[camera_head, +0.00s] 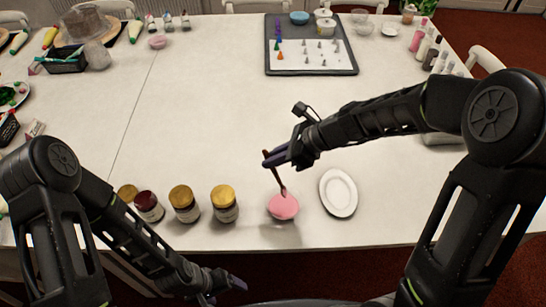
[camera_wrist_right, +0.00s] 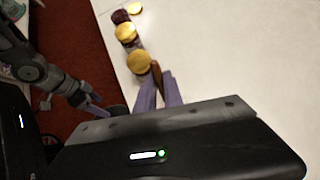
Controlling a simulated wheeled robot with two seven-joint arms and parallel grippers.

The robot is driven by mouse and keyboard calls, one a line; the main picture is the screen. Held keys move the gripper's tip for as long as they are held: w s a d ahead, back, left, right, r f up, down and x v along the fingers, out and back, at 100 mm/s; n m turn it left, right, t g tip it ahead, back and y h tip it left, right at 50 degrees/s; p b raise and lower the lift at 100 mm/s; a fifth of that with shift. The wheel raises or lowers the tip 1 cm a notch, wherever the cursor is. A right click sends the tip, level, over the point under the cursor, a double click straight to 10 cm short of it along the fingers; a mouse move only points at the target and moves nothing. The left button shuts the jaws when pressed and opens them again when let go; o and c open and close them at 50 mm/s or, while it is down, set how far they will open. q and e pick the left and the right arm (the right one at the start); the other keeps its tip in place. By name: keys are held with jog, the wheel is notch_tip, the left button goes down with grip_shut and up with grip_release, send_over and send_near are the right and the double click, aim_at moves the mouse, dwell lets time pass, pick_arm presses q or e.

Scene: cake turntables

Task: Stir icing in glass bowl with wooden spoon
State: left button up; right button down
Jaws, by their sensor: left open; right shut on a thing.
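The bowl of pink icing (camera_head: 283,206) sits near the front edge of the table. The brown wooden spoon (camera_head: 275,174) stands tilted, its lower end at the icing. My right gripper (camera_head: 272,161) is shut on the spoon's upper part, above and slightly left of the bowl. In the right wrist view the spoon's end (camera_wrist_right: 156,70) shows between the purple fingers, and the bowl is hidden. My left gripper (camera_head: 222,288) is open and empty, low in front of the table edge.
Several jars with gold or dark lids (camera_head: 224,203) stand left of the bowl. A white oval plate (camera_head: 338,193) lies just right of it. A dark tray (camera_head: 310,68) with piping tips lies at the back. The middle of the table is clear.

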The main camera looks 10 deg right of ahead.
aim_at(265, 150)
jog(key=shift+r, duration=2.5)
